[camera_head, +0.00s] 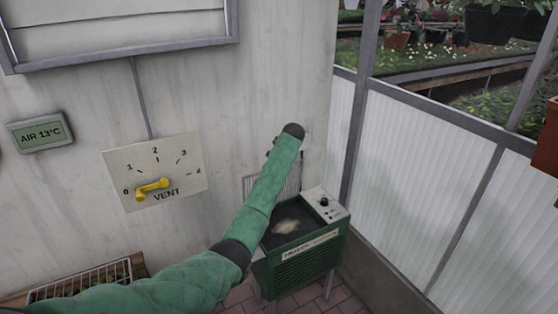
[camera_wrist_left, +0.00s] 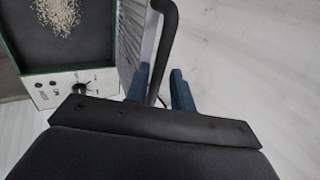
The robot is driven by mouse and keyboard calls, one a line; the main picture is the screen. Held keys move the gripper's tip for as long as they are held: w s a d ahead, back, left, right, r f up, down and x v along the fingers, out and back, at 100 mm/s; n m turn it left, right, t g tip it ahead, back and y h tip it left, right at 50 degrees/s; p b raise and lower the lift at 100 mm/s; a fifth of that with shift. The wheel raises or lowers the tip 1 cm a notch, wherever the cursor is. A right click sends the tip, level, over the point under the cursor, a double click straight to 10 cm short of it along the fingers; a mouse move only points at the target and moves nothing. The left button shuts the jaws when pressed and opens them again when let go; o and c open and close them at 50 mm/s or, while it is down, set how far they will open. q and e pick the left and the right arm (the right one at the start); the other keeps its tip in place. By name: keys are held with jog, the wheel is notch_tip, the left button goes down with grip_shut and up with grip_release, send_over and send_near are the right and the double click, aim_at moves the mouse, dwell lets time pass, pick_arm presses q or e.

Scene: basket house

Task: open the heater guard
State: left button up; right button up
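The green heater (camera_head: 297,262) stands by the wall corner. Its top shows a dark surface with a pale patch of grit. The heater guard (camera_head: 251,186), a grey ribbed panel, stands raised behind the heater's top, partly hidden by my left arm. My left gripper (camera_head: 274,148) is by the wall above the guard, its fingers mostly hidden in the head view. In the left wrist view the blue fingers (camera_wrist_left: 162,84) sit close on either side of the guard's black bar handle (camera_wrist_left: 164,42). The ribbed guard (camera_wrist_left: 129,38) is beside it. My right gripper is out of view.
A vent dial (camera_head: 155,172) with a yellow handle near 0 and a temperature display (camera_head: 40,132) are on the wall. A wire-topped planter (camera_head: 82,280) is at lower left. A glazed partition (camera_head: 425,165) is at right.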

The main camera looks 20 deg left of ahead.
pick_arm(q)
jog(key=shift+d, duration=0.1)
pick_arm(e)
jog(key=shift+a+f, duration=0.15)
